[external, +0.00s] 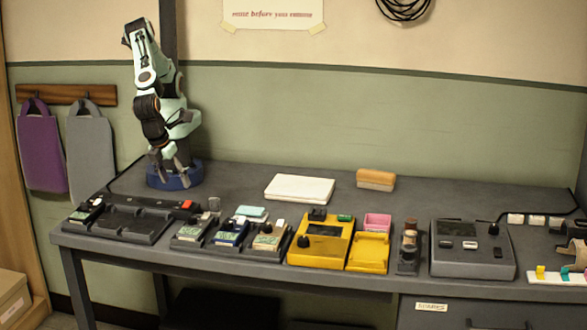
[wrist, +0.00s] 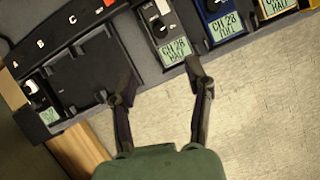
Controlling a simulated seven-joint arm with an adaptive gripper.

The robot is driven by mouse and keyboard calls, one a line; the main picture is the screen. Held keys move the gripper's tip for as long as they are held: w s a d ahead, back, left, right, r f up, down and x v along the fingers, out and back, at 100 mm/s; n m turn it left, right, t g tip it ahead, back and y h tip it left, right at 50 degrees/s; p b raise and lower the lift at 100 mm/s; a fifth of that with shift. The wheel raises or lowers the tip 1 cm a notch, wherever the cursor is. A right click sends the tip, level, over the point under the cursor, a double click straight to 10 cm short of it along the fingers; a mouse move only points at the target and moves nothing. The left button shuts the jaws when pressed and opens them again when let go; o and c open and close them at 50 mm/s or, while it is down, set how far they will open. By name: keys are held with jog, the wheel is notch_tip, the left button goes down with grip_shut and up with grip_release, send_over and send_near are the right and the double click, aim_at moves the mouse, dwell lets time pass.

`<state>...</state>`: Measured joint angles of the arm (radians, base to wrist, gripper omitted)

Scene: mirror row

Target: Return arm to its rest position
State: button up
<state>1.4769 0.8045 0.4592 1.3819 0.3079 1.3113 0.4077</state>
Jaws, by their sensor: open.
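My pale green arm (external: 146,75) stands folded upright over its blue base (external: 175,177) at the back left of the bench. My gripper (external: 170,164) hangs low, close to the base, pointing down. In the wrist view my gripper (wrist: 160,80) has its two dark fingers wide apart with nothing between them. The fingertips overlap the near edge of a dark rack and a module in that picture. I cannot tell their height from this view.
A dark rack (external: 130,223) at the front left has a module at its left end and empty bays. Beside it stand several labelled modules (wrist: 165,35), a yellow unit (external: 322,245) and a grey console (external: 472,250). A white slab (external: 300,188) lies behind.

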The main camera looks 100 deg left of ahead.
jog(key=shift+w, duration=0.1)
jog(key=w+a+r+n+g+h, duration=0.1)
jog(key=w+a+r+n+h, duration=0.45)
jog(key=w+a+r, duration=0.95)
jog(key=s+a+r+n, duration=0.25)
jog(key=a+n, duration=0.35)
jog(key=a, duration=0.6)
jog(key=s+a+n+t, duration=0.1)
jog(key=s+a+n, duration=0.4)
jog(key=s+a, duration=0.3)
jog(key=s+a+f+n+g+y, duration=0.1)
jog(key=s+a+f+n+y, duration=0.1)
jog(key=s+f+n, duration=0.3)
jog(key=s+a+f, duration=0.1)
jog(key=s+f, duration=0.2)
jog(key=s, duration=0.1)
